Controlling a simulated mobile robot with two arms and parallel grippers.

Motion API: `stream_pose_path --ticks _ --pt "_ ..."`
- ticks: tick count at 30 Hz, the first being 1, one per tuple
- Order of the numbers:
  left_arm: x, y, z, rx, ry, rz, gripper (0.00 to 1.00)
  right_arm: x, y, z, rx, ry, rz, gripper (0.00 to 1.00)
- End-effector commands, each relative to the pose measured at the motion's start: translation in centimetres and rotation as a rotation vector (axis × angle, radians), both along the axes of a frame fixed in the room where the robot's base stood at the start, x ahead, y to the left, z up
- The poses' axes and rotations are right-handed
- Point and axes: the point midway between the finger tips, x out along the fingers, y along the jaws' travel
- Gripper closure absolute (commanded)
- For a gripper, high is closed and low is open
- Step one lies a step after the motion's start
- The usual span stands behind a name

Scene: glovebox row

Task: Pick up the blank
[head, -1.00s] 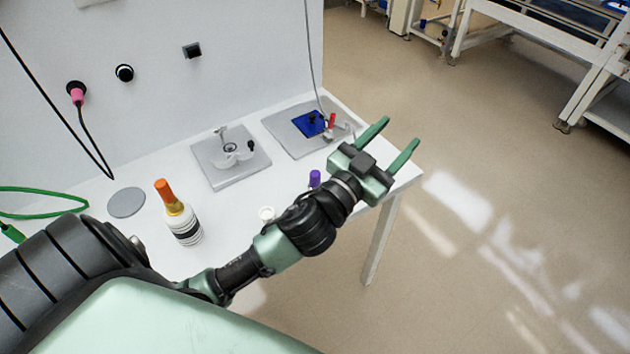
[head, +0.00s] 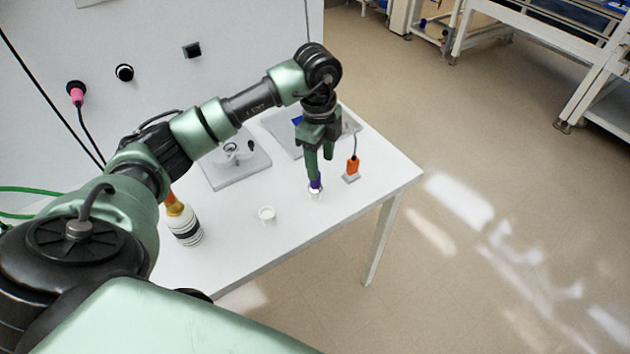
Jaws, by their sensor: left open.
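A small white vial with a purple cap (head: 316,186) stands upright near the front right of the white table; it seems the likeliest blank, but I see no label that confirms this. My left gripper (head: 320,168) points down just above the vial, fingers apart and empty. One fingertip overlaps the purple cap in the picture; I cannot tell whether they touch. My right gripper is not in view.
A striped bottle (head: 186,228) is partly behind my arm. Grey plates (head: 238,172) lie further back. The table's front right is clear.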

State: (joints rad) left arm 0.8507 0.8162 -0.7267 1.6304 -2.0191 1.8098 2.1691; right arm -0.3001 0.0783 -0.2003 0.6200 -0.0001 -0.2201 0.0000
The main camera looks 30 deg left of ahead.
Motion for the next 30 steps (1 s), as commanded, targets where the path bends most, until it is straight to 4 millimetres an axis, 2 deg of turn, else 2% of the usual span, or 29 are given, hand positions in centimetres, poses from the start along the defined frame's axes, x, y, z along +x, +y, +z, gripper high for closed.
stream_pose_path --ticks 3,11,15,19,28,29,30 --pt "-0.2 1.3 -0.2 0.041 0.017 0.035 0.47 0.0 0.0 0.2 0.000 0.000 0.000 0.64" --pt "-0.2 1.3 -3.0 0.038 0.019 0.033 0.47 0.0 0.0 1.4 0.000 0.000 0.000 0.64" --pt "-0.1 1.6 -5.0 0.036 0.021 0.032 0.47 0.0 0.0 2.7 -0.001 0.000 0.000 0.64" --pt "0.0 1.6 -6.9 0.036 0.018 0.031 0.47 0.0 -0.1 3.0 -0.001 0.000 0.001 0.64" --pt "0.0 1.6 -7.6 0.036 0.015 0.029 0.47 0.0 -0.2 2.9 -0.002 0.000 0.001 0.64" --pt "0.0 1.6 -7.6 0.036 0.015 0.029 0.53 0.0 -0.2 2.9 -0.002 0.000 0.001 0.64" --pt "0.0 1.6 -7.6 0.036 0.015 0.029 0.64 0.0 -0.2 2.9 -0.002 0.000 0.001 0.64"
